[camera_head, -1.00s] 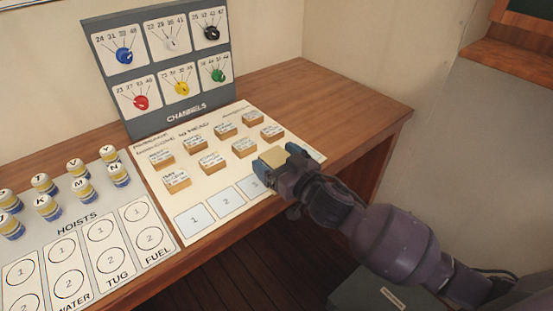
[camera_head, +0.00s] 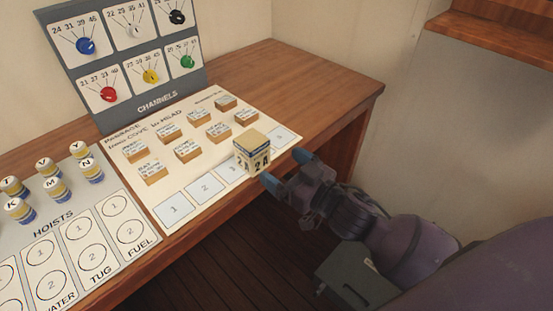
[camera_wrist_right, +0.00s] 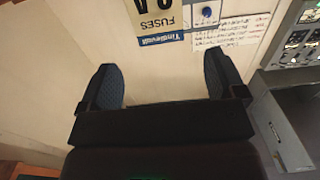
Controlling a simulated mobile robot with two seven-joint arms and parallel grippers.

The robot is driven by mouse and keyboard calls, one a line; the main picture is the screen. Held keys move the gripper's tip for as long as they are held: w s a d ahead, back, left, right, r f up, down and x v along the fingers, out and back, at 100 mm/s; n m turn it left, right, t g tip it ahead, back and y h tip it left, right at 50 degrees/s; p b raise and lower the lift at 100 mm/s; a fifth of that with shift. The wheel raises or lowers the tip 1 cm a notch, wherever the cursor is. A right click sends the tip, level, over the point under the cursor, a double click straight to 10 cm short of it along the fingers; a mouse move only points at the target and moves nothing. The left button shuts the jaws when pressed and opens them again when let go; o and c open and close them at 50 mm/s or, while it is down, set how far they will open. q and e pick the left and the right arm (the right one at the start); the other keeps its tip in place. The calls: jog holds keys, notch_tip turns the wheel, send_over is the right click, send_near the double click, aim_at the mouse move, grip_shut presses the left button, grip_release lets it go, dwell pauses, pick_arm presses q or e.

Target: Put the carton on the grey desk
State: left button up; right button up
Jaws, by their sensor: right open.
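I cannot clearly pick out a grey desk. My left gripper is out of view.
The wooden desk (camera_head: 320,88) has bare room at its right end. Several labelled blocks (camera_head: 188,150) lie on the board, with a grey dial panel (camera_head: 135,65) behind. A grey hoists panel (camera_head: 115,262) with striped pieces is at left. A grey box (camera_head: 355,275) is low at right.

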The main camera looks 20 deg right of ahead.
jog(key=shift+s, duration=0.2)
jog(key=s+d+f+m+g+h, duration=0.1)
jog(key=s+d+f+h, duration=0.1)
jog(key=f, duration=0.3)
jog(key=s+d+f+m+g+h, duration=0.1)
jog(key=s+d+f+h, duration=0.1)
jog(key=s+f, duration=0.2)
notch_tip(320, 180, down, 3)
jog(key=shift+r+g, duration=0.2)
jog(key=shift+g, duration=0.1)
jog(key=shift+o, duration=0.4)
jog(key=s+d+f+g+h, duration=0.2)
jog(key=s+f+g, duration=0.1)
jog(key=s+f, duration=0.7)
jog(key=shift+s+d+f+m+g, duration=0.2)
jog(key=shift+s+d+m+g, duration=0.15)
jog(key=shift+s, duration=0.2)
jog(key=shift+w, duration=0.15)
